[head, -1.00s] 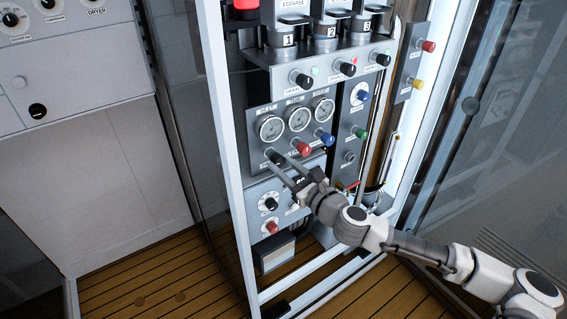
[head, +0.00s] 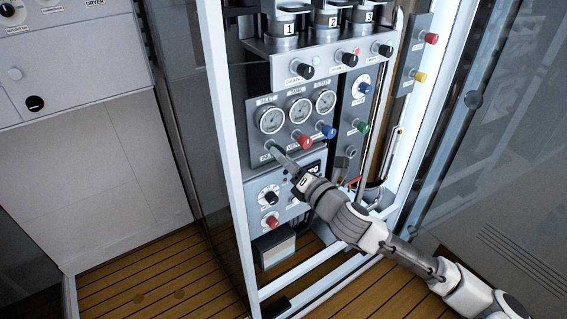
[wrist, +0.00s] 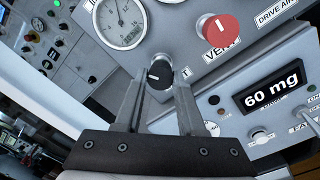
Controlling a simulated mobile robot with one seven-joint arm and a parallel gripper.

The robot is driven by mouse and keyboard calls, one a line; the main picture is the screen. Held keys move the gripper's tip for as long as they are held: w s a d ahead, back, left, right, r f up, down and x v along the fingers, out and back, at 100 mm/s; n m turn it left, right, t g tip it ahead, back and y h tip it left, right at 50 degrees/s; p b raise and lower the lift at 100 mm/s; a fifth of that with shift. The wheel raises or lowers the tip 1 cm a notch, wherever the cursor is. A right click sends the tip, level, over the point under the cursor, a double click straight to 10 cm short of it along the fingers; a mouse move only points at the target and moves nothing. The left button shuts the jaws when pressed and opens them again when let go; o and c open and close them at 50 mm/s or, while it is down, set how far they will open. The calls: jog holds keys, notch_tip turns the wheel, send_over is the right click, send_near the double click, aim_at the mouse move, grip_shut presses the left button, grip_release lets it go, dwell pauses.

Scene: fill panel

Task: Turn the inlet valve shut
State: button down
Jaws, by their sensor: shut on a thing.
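The inlet valve is a black round knob (wrist: 159,72) with a white pointer line, low on the gauge panel. Its label is mostly covered; only a final "T" shows beside it in the wrist view. My gripper (wrist: 158,86) has its two fingers on either side of the knob and is shut on it. In the head view my gripper (head: 280,153) reaches the panel from the lower right and hides most of the knob. In the wrist view the pointer line lies nearly level, slightly tilted.
A red vent knob (wrist: 216,31) and a blue knob (head: 326,131) sit to the right. Round gauges (head: 299,110) are above. The white frame post (head: 229,160) stands close on the left.

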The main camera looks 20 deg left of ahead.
jog(key=m+b, duration=0.2)
jog(key=m, duration=0.4)
dwell(0.5)
jog(key=c, duration=0.5)
grip_release()
jog(key=shift+p+v, duration=5)
jog(key=shift+v, duration=3.7)
